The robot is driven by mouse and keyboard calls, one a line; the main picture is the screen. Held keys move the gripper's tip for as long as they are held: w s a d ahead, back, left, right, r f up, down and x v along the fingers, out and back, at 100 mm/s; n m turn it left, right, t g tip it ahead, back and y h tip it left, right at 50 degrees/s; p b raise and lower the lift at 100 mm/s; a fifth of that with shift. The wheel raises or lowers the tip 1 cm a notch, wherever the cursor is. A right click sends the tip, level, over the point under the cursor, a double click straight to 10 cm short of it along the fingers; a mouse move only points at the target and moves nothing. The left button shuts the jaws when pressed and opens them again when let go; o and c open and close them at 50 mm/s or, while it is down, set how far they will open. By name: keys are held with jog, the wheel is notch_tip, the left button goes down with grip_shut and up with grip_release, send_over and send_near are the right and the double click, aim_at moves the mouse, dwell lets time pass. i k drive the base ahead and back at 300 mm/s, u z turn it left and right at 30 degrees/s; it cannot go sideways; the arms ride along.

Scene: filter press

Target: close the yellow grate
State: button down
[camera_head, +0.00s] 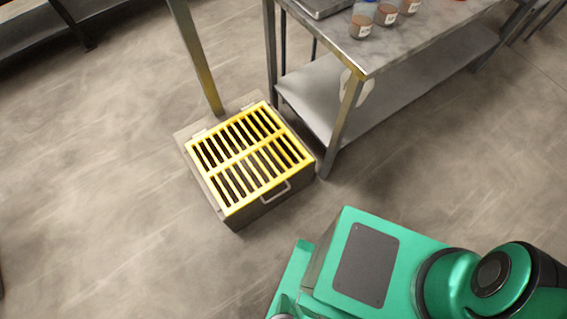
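The yellow grate (247,156) lies on top of a low grey-brown box (270,208) on the floor, left of the middle of the view. It looks flat or nearly flat over the box; I cannot tell whether its front edge touches the rim. Its hinge side is at the back, beside a post. My green body is at the lower right, apart from the box. My gripper is not in view.
A metal table (405,45) with a lower shelf (315,95) stands right behind the box, bearing jars (362,22) and a tray (325,5). A post (195,60) rises behind the grate. The floor to the left and front is clear.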

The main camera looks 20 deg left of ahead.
aim_at(203, 135)
jog(key=z, duration=0.55)
jog(key=k, duration=1.65)
jog(key=u, duration=0.8)
jog(key=i, duration=1)
jog(key=z, duration=0.05)
